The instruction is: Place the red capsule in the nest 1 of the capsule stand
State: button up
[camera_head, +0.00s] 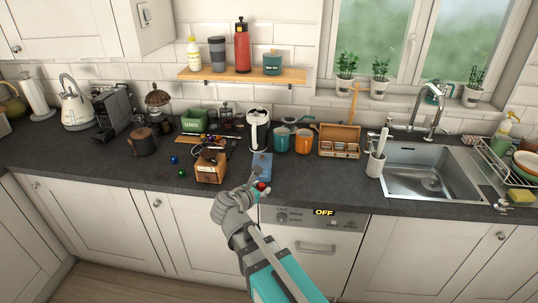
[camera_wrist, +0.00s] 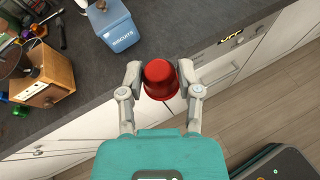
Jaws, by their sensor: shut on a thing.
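The red capsule (camera_wrist: 161,78) is between the two fingers of my gripper (camera_wrist: 161,84) in the wrist view. My gripper is shut on it, with one finger at each side. In the head view the capsule (camera_head: 262,186) shows as a small red spot at my gripper (camera_head: 258,188), near the worktop's front edge. In the wrist view it appears against the white cabinet fronts and the worktop edge. I cannot make out the capsule stand or its nest 1 with certainty in either view.
A blue biscuits tin (camera_wrist: 119,27) stands just beyond my gripper. A wooden box with a drawer (camera_head: 211,168) is to its left, with small blue (camera_head: 174,160) and green (camera_head: 181,174) objects beside it. Bare worktop (camera_head: 315,176) lies to the right.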

jog(key=shift+w+d, duration=0.2)
jog(key=shift+w, duration=0.05)
jog(key=shift+f, duration=0.1)
jog(key=shift+w+a+f+b, duration=0.15)
jog(key=shift+a+b, duration=0.1)
jog(key=shift+b, duration=0.05)
jog(key=w+a+f+n+t+y+b, duration=0.1)
jog(key=w+a+f+b, duration=0.4)
jog(key=a+f+b, duration=0.7)
jog(key=a+n+y, duration=0.1)
jog(key=a, duration=0.1)
jog(key=shift+w+a+n, duration=0.15)
jog(key=shift+a+n, duration=0.15)
jog(key=shift+a, duration=0.1)
